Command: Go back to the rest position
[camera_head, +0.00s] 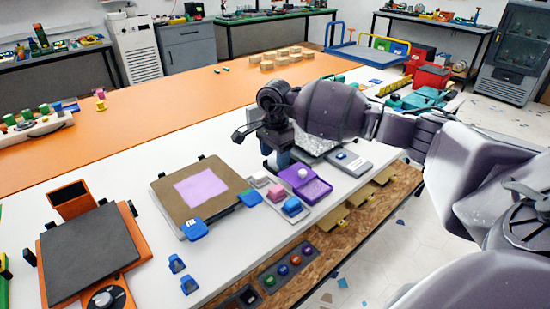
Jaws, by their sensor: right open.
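My right arm comes in from the right and reaches across the white table (135,178). My right gripper (245,133) is above the table, behind the purple tray (308,188). It looks open, and I see nothing held in it. Part of a dark blue object shows just below the wrist, and the arm hides what lies behind it. My left gripper is not in view.
A brown plate with a pink sheet (202,188) lies mid-table. An orange-framed device with a dark plate (88,250) is at front left. Small blue pieces (189,284) lie near the front edge. Wooden blocks (283,58) stand on the orange surface (150,110) behind.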

